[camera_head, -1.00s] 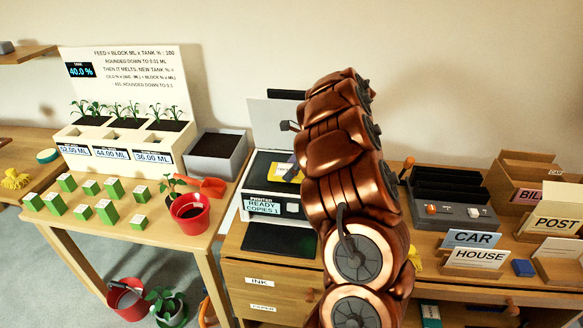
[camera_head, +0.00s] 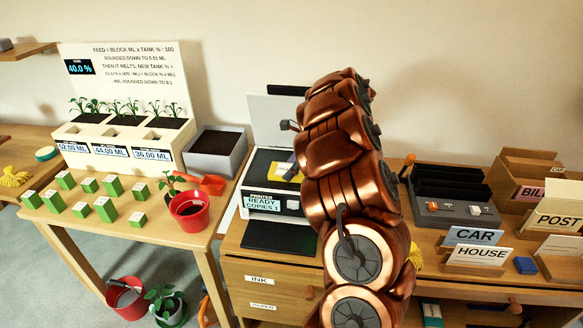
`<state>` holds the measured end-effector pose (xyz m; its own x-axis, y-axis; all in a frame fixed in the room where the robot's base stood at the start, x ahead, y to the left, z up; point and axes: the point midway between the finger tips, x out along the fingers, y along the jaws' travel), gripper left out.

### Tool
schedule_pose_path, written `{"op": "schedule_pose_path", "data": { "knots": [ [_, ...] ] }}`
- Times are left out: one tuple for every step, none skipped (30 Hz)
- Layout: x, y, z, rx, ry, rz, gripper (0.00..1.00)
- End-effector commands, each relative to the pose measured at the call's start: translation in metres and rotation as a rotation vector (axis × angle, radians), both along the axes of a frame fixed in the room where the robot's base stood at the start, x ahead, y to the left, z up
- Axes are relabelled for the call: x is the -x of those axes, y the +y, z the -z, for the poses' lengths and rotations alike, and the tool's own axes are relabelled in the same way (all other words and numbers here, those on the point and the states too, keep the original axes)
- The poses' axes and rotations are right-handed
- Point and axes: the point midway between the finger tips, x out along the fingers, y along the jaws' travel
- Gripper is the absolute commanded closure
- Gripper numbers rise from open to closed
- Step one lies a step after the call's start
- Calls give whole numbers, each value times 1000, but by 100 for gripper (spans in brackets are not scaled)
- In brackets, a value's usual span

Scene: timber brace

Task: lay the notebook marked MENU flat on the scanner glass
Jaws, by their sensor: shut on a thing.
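The printer-scanner (camera_head: 262,203) stands on the desk with its lid (camera_head: 272,118) raised; its display reads READY, COPIES 1. A yellow and dark flat thing (camera_head: 284,172), probably the notebook, is at the scanner glass (camera_head: 262,163). My arm covers its right part, and no MENU marking is readable. My gripper (camera_head: 292,164) shows only as a small grey part beside my copper arm, at the yellow thing, and is shut on it. I cannot tell whether the notebook touches the glass or lies fully flat.
A dark tray (camera_head: 278,237) lies before the scanner. A red pot (camera_head: 188,207) and several green blocks (camera_head: 105,208) stand on the left table.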

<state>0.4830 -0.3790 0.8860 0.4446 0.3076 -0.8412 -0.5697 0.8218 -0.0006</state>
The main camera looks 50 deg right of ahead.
Motion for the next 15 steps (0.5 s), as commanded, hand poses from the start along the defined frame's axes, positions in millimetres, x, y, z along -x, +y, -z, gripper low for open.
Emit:
{"op": "schedule_pose_path", "data": {
  "knots": [
    [0,0,1,0,0,0,64],
    [0,0,1,0,0,0,64],
    [0,0,1,0,0,0,64],
    [0,0,1,0,0,0,64],
    [0,0,0,0,0,0,64],
    [0,0,0,0,0,0,64],
    [0,0,0,0,0,0,64],
    [0,0,0,0,0,0,64],
    [0,0,0,0,0,0,27],
    [0,0,0,0,0,0,24],
    [0,0,0,0,0,0,21],
    [0,0,0,0,0,0,17],
    [0,0,0,0,0,0,13],
    [0,0,0,0,0,0,10],
    [0,0,0,0,0,0,6]
  ]
}}
